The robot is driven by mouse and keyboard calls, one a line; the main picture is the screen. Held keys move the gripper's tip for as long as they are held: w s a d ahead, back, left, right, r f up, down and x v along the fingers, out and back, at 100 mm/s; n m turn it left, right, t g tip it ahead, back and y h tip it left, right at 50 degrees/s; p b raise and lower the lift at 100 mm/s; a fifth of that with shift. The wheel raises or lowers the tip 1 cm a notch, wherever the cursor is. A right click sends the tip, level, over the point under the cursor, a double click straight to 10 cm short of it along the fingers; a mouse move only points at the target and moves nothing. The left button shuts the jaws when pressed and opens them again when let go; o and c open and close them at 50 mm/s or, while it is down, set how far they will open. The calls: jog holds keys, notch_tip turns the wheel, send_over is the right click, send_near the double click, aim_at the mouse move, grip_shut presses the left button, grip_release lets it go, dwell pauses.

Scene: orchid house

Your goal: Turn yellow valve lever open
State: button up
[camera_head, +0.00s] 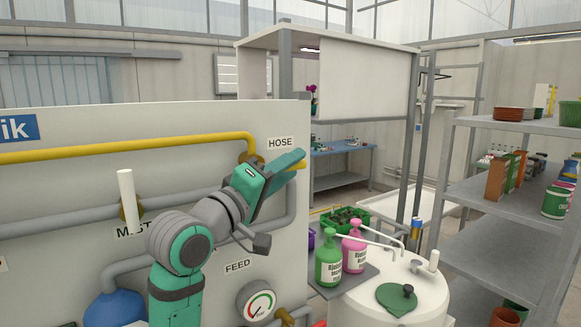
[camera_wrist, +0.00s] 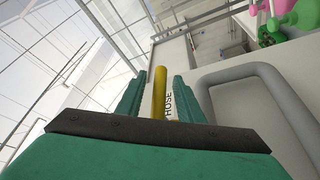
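The yellow valve lever (camera_head: 298,165) is at the HOSE label (camera_head: 280,142) on the pale panel. Only a short piece shows in the head view, sticking out to the right past my gripper (camera_head: 287,163). In the wrist view the yellow lever (camera_wrist: 159,92) lies between the two green fingers of my gripper (camera_wrist: 158,90). A gap shows on each side of it, so the fingers are open around it and apart from it. The brass valve body (camera_head: 250,158) is partly hidden behind my gripper.
A yellow pipe (camera_head: 130,147) runs along the panel to the valve. A white upright lever (camera_head: 127,188) stands at the MIST label. A pressure gauge (camera_head: 257,301) is below. Green (camera_head: 329,260) and pink (camera_head: 355,247) bottles stand to the right, beside a white tank (camera_head: 425,290).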

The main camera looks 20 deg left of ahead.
jog(key=shift+w+d+r, duration=0.1)
jog(key=shift+w, duration=0.2)
grip_shut()
